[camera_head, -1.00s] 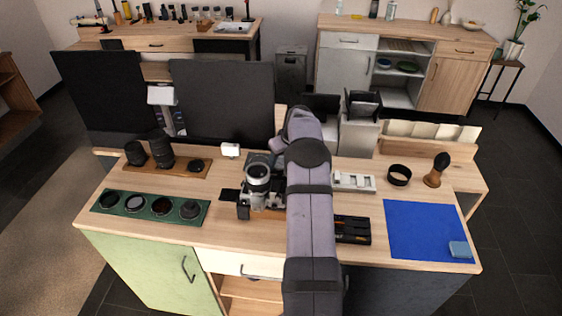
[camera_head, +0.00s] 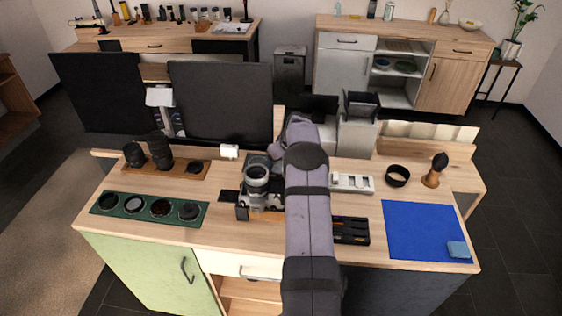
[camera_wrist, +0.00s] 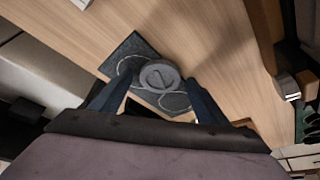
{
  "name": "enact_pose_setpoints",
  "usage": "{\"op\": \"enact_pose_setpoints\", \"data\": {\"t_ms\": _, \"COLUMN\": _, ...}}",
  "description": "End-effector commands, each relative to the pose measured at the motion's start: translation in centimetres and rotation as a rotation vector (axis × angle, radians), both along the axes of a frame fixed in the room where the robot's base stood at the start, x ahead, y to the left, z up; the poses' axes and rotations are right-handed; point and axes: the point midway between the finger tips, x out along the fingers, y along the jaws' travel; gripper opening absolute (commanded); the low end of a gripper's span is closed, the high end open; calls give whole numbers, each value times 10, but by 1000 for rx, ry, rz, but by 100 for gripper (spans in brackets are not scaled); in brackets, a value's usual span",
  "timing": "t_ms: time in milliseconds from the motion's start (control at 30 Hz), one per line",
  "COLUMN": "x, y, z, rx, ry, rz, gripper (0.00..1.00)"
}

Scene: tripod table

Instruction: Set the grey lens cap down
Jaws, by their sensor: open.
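The grey lens cap (camera_wrist: 160,75) is a round disc with a raised bar across it, in the middle of the wrist view. It lies over a dark square pad (camera_wrist: 124,53) with pale curved outlines. My gripper (camera_wrist: 158,82) is open, with one finger on each side of the cap and visible space beside it. In the head view my arm hides the cap and my fingertips.
A camera (camera_head: 257,185) stands left of my arm. A green tray of lens filters (camera_head: 150,207) lies further left. A white charger (camera_head: 352,183), black ring (camera_head: 398,176), brush (camera_head: 435,170) and blue mat (camera_head: 428,229) are to the right.

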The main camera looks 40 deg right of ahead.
Motion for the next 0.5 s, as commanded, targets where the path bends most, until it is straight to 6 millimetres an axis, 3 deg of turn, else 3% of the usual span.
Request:
{"op": "enact_pose_setpoints", "data": {"t_ms": 267, "x": -4, "y": 0, "z": 15, "rx": -1, "ry": -2, "rz": 0, "gripper": 69}}
{"op": "enact_pose_setpoints", "data": {"t_ms": 500, "x": -18, "y": 0, "z": 45, "rx": -3, "ry": -3, "rz": -1, "gripper": 69}}
